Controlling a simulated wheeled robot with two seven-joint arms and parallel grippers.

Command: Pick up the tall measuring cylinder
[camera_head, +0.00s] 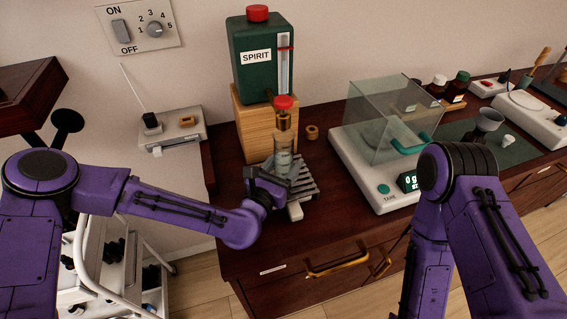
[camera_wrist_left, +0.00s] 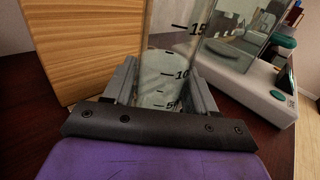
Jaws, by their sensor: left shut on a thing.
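The tall measuring cylinder (camera_head: 284,158) is clear, with black graduations, and stands upright below the red-topped tap (camera_head: 283,103) of the spirit container. In the left wrist view the cylinder (camera_wrist_left: 168,75) fills the middle, with marks 5, 10 and 15 showing. My left gripper (camera_head: 277,181) is shut on its lower part, one grey finger on each side. The cylinder's base is hidden by the gripper, so I cannot tell whether it touches the slatted grey tray (camera_head: 304,184) there. My right arm shows at the right, but its gripper is out of view.
The green SPIRIT container (camera_head: 254,78) stands on a wooden block (camera_head: 250,130) just behind the cylinder. A balance (camera_head: 360,176) with a clear glass box stands to the right. A small brown ring (camera_head: 312,132) lies between them. The table's front edge is close.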

